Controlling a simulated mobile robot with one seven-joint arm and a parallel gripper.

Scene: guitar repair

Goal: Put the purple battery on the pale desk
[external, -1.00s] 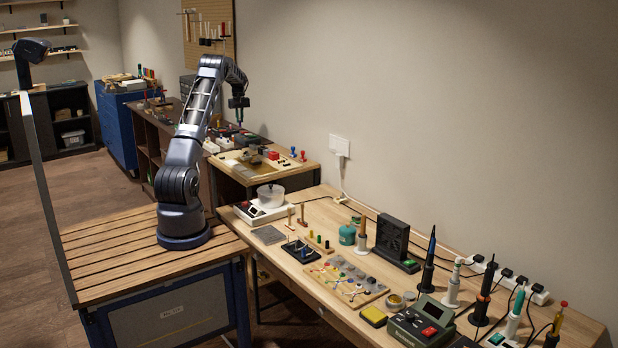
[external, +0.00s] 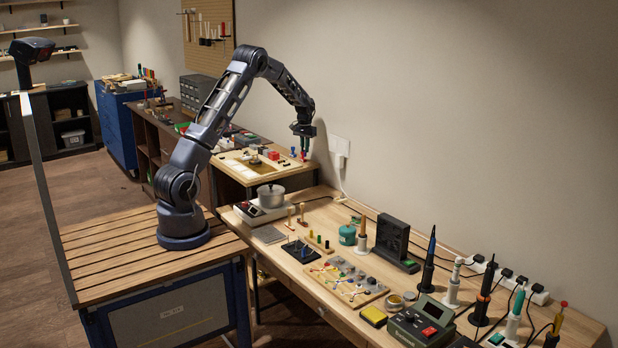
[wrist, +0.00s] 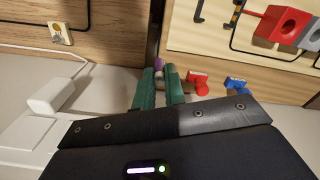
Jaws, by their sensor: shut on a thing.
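My gripper (external: 303,148) hangs fingers down from the outstretched arm, high near the wall. In the wrist view its two green fingers (wrist: 158,76) are shut on the purple battery (wrist: 158,63), which shows between the fingertips. The battery is too small to make out in the external view. The pale desk (external: 325,213) runs along the wall on the right and lies lower than the gripper; its wood also shows at the upper left of the wrist view (wrist: 110,14).
A pot (external: 270,195) on a scale, a teal jar (external: 347,235), a black fan unit (external: 391,238) and a component board (external: 347,281) stand on the desk. Bare wood lies behind the pegs. A wall socket (external: 340,146) with a cable is near my gripper. A side table (external: 222,164) carries small parts.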

